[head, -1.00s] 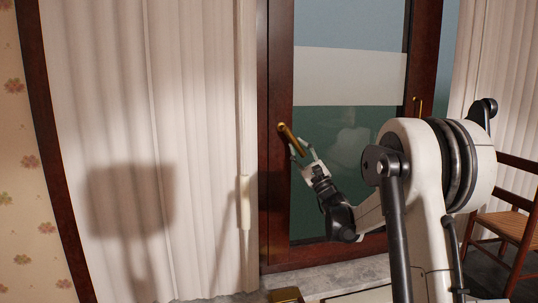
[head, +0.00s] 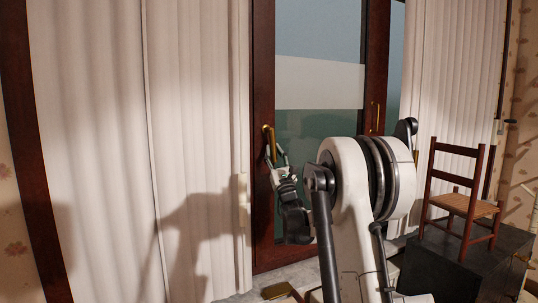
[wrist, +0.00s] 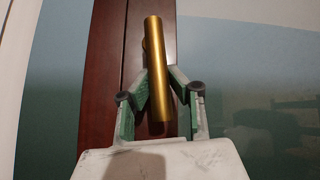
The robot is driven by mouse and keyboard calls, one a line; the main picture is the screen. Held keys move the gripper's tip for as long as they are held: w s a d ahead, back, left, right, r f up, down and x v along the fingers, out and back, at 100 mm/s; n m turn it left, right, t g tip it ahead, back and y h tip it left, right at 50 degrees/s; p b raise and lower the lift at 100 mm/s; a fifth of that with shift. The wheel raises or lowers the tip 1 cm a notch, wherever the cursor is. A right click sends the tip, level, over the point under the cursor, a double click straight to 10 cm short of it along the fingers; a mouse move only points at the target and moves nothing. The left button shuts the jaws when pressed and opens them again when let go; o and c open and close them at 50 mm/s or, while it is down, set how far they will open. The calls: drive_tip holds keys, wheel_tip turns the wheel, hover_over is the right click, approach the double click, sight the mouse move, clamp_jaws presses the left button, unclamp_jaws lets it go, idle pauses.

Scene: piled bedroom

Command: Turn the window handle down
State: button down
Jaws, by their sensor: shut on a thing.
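The brass window handle (head: 269,142) is on the dark wooden window frame, left of the glass. It hangs nearly straight down in the head view. In the wrist view the handle (wrist: 158,62) is a gold bar, leaning slightly, with its pivot at the upper left. My gripper (head: 275,160) is at the lower part of the handle. In the wrist view its two green-lined fingers (wrist: 160,90) are closed on the bar, one on each side.
A white curtain (head: 190,110) hangs left of the frame, close to my gripper. A second brass handle (head: 375,118) is on the right frame member. At the right, a wooden chair (head: 460,200) stands on a dark box (head: 455,265).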

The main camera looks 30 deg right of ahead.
idle(0.3)
drive_tip(key=c, duration=1.6)
unclamp_jaws()
drive_tip(key=shift+s, duration=0.1)
drive_tip(key=v, duration=1.2)
